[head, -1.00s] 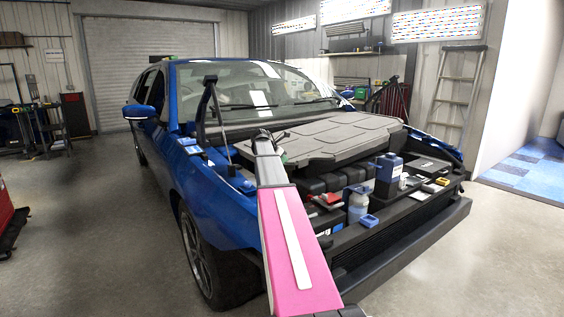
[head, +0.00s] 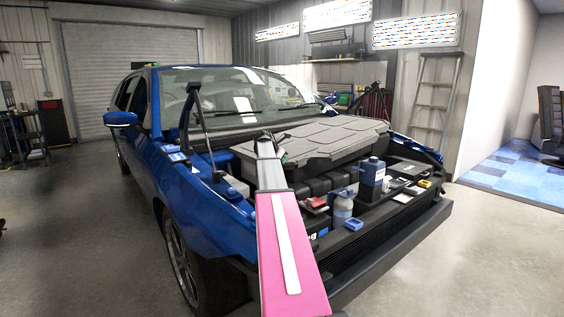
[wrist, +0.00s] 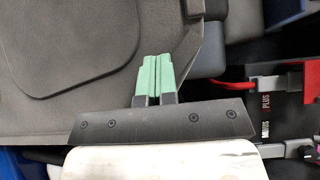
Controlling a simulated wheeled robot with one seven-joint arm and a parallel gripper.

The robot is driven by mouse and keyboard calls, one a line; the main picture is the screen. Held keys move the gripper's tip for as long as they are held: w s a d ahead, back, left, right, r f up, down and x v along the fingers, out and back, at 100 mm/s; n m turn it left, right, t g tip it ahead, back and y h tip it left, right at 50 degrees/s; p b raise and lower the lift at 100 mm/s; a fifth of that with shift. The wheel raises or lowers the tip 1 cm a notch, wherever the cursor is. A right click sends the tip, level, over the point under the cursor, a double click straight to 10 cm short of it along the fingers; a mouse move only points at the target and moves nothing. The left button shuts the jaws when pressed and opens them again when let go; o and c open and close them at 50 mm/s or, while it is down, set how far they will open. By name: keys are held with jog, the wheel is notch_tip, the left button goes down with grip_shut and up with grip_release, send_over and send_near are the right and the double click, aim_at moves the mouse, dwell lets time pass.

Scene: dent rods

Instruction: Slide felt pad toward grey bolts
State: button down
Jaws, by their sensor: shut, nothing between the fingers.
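My gripper (wrist: 152,80) has green fingertips pressed together, with nothing between them. In the wrist view it is over the right edge of a large dark grey ribbed cover (wrist: 75,45). In the head view this cover (head: 330,135) lies over the car's engine bay, and my arm reaches to its near left edge. I cannot make out a felt pad or grey bolts for certain in either view; small items on the front ledge are too small to tell.
A red cable (wrist: 232,85) and a battery labelled PLUS and MINUS (wrist: 275,118) lie right of my gripper.

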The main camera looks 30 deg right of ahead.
jog(key=shift+s+d+f, duration=0.15)
jog(key=shift+d+f, duration=0.1)
jog(key=shift+f, duration=0.35)
jog(key=a+f+v, duration=0.1)
jog(key=v, duration=1.3)
jog(key=shift+a+f, duration=0.25)
jog(key=shift+a, duration=0.1)
